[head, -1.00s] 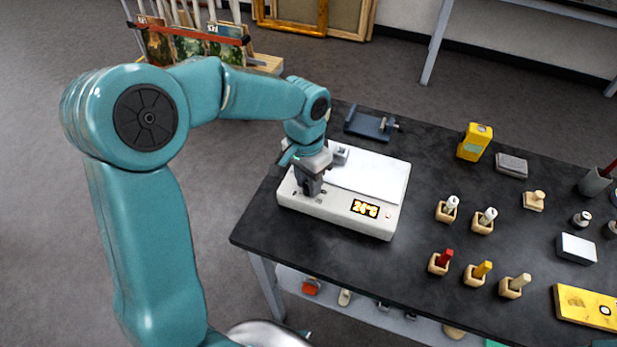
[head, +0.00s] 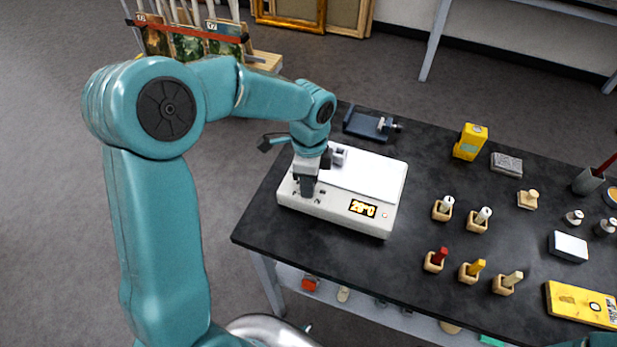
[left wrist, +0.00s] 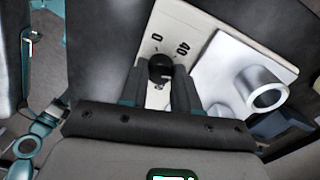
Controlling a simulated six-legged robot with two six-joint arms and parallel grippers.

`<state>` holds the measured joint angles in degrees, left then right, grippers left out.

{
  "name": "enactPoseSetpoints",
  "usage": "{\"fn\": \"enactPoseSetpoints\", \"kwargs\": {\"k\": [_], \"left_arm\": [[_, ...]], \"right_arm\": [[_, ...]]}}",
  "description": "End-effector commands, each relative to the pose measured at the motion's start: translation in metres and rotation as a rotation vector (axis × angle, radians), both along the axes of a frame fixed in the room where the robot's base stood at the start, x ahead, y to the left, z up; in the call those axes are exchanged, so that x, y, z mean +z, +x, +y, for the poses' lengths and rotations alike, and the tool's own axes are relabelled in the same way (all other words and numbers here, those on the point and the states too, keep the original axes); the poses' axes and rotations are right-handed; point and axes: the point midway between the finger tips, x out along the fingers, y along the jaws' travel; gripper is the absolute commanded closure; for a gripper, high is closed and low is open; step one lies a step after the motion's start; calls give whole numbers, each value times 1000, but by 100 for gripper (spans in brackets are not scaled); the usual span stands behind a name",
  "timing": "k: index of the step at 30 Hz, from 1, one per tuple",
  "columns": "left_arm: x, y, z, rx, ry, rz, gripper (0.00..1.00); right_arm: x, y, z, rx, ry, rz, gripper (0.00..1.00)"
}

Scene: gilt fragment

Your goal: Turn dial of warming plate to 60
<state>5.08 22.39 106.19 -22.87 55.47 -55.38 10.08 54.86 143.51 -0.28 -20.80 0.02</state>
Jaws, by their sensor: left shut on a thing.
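The white warming plate (head: 345,190) stands at the left end of the dark table, with a lit display (head: 362,208) on its front; the digits seem to read 28 °C but are small. My left gripper (head: 307,190) points down at the plate's front left corner. In the left wrist view, my left gripper (left wrist: 160,84) is shut on the black dial (left wrist: 160,68), one finger on each side. Printed marks 0 and 40 show beside the dial; the rest of its scale is hidden. My right gripper is not in view.
A metal cylinder (left wrist: 267,94) stands on the warming plate, close to my left gripper. Small wooden stands with coloured pegs (head: 436,261) and a yellow box (head: 470,142) are to the right. Bare tabletop lies between.

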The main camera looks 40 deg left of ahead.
Motion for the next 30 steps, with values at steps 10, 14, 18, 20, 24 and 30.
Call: {"fn": "enactPoseSetpoints", "kwargs": {"k": [10, 14, 18, 20, 24, 30], "left_arm": [[3, 1, 0, -327, 1, -3, 100], [3, 1, -1, -451, 1, -4, 100], [3, 0, -1, -583, 1, -3, 100], [3, 0, -1, -640, 2, -2, 100], [4, 1, -1, -774, 1, -4, 100], [4, 0, -1, -960, 2, -3, 100]], "right_arm": [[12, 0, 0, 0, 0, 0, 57], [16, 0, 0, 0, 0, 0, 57], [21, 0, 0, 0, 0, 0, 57], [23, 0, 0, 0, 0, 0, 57], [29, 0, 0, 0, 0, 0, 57], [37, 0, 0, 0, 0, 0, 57]]}}
